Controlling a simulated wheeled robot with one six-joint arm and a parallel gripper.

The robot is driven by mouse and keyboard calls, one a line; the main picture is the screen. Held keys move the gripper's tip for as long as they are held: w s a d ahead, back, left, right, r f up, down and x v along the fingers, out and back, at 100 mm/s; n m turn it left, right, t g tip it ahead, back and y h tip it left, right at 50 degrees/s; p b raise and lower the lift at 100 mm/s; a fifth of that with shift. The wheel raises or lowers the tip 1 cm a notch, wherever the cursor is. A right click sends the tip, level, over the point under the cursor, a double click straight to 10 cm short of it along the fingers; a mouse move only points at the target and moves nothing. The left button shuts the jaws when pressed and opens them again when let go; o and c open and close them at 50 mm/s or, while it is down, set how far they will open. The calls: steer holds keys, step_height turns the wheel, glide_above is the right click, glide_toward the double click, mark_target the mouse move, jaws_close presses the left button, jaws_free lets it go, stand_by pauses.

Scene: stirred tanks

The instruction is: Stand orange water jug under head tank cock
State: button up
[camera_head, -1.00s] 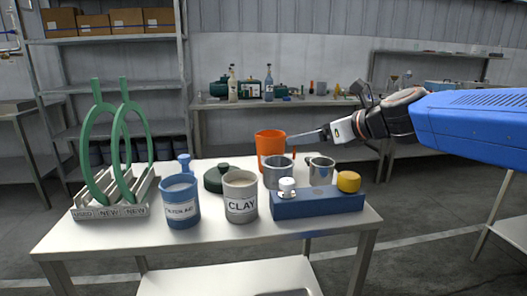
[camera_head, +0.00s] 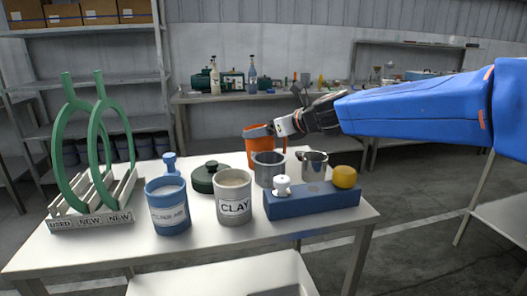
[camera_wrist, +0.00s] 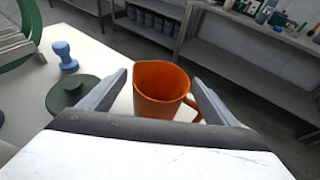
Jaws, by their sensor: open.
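The orange jug (camera_head: 258,153) stands upright at the back of the white table, behind a grey metal cup. In the wrist view the orange jug (camera_wrist: 160,88) is between the two fingers of my gripper (camera_wrist: 158,92), its open mouth towards the camera and its handle at lower right. The fingers are apart, with a gap visible on each side of the jug. In the head view my gripper (camera_head: 270,130) reaches in from the right at the jug's rim. I cannot make out a head tank or its cock.
On the table (camera_head: 160,247) are a green ring rack (camera_head: 95,218), a blue tub (camera_head: 168,208), a CLAY pot (camera_head: 234,200), a dark green lid (camera_head: 206,178), a metal cup (camera_head: 268,170), a metal pitcher (camera_head: 314,168) and a blue block (camera_head: 312,202). A back bench (camera_head: 200,99) holds bottles.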

steer(key=shift+r+x, duration=0.15)
steer(key=shift+x, duration=1.5)
steer(key=shift+r+x, duration=0.15)
steer(key=shift+x, duration=1.55)
steer(key=shift+w, duration=0.15)
steer(key=shift+c, duration=0.4)
steer(key=c, duration=1.5)
steer(key=shift+r, duration=0.1)
